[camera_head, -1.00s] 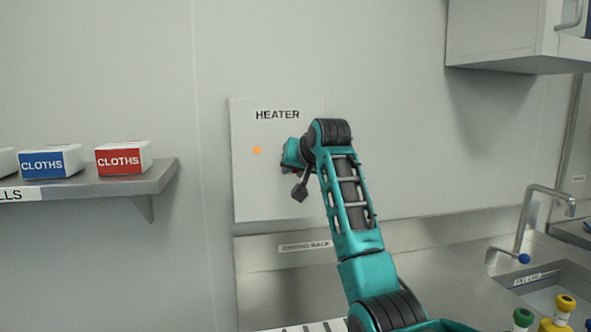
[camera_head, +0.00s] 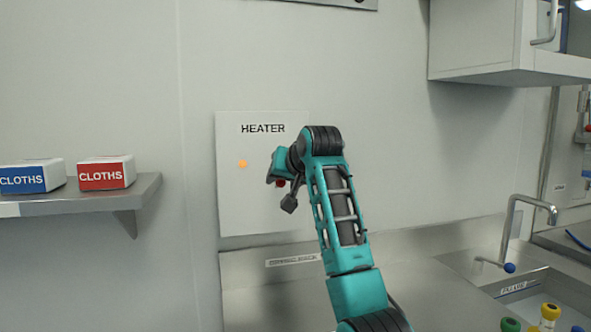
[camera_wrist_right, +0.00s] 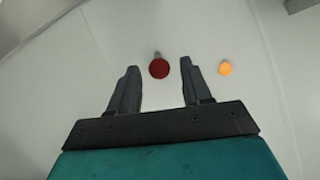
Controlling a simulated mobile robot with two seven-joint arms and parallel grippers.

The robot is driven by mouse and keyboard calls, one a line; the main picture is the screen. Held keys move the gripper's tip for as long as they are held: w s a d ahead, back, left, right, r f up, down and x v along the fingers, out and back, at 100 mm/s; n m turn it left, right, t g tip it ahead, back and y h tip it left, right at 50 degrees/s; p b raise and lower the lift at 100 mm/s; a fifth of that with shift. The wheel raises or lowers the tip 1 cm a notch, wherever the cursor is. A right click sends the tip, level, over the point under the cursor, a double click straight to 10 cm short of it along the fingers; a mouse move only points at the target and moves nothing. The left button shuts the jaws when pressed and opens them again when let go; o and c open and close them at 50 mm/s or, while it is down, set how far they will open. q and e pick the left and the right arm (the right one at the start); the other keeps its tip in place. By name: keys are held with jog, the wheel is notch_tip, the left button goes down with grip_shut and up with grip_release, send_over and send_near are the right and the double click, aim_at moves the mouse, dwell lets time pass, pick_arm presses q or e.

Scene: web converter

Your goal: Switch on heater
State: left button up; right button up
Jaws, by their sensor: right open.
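The white heater panel (camera_head: 240,205) is on the wall under the label HEATER (camera_head: 263,128). An orange light (camera_head: 243,164) glows on its left part; it also shows in the right wrist view (camera_wrist_right: 225,68). A red round knob (camera_wrist_right: 159,68) on a short grey stem stands out from the panel, and a bit of red (camera_head: 281,183) shows beside my gripper in the head view. My right gripper (camera_wrist_right: 154,80) is open and empty, with the knob seen between and slightly beyond its fingertips. In the head view my right arm hides the panel's right part. My left gripper is not in view.
A steel shelf (camera_head: 140,190) at left holds blue (camera_head: 22,180) and red (camera_head: 102,175) boxes of cloths. A steel counter (camera_head: 420,280) lies below, with a tap (camera_head: 515,220) and sink at right. A wall cabinet (camera_head: 480,45) hangs upper right.

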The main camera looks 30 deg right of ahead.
jog(key=v, duration=1)
jog(key=shift+s+r+b, duration=0.15)
jog(key=shift+s+b, duration=0.1)
jog(key=shift+b, duration=0.15)
jog(key=shift+a, duration=0.15)
